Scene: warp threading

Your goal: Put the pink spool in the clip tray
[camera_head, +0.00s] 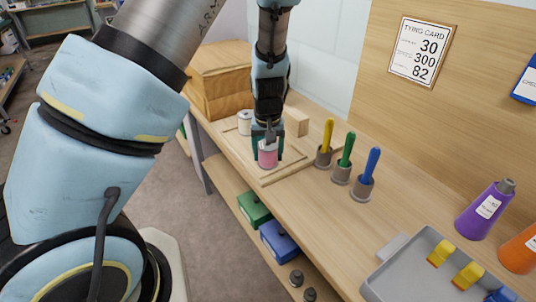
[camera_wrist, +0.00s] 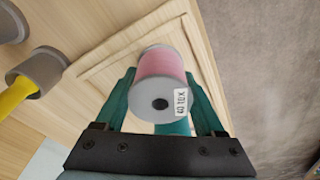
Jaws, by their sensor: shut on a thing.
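The pink spool (camera_head: 267,154) is at the left part of the bench, over a wooden board (camera_head: 290,168). In the wrist view the pink spool (camera_wrist: 162,78) has grey ends and a white label. My gripper (camera_head: 266,140) is shut on it, with a green finger on each side; the gripper also shows in the wrist view (camera_wrist: 163,95). I cannot tell whether the spool touches the board. The clip tray (camera_head: 405,275), a grey tray with yellow and blue clips in it, is at the bottom right of the head view.
Yellow (camera_head: 326,136), green (camera_head: 346,149) and blue (camera_head: 371,164) handled tools stand in grey holders between spool and tray. A white spool (camera_head: 245,122) and a wooden block (camera_head: 296,122) are near my gripper. Purple (camera_head: 484,212) and orange (camera_head: 522,250) cones stand behind the tray.

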